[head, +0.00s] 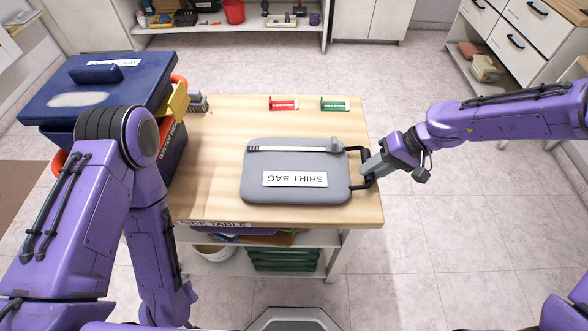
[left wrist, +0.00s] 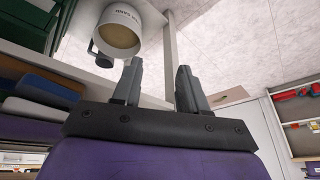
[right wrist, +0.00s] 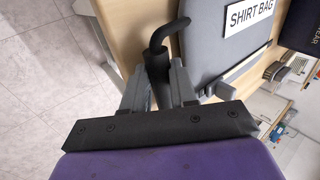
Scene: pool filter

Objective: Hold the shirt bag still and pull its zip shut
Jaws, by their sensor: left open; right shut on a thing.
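The grey shirt bag (head: 295,194) lies flat on the side table, its label upside down to me. A pale zip strip (head: 290,149) runs along its far edge, with a grey slider (head: 334,146) near the right end. A black handle (head: 353,187) sticks out of the bag's right side. My right gripper (head: 369,171) is shut on this handle; the right wrist view shows the fingers around the black handle (right wrist: 157,58) beside the bag (right wrist: 218,52). My left gripper (left wrist: 158,72) is open and empty, low beside the table; the head view does not show it.
A blue-lidded bin (head: 95,85) stands at left.

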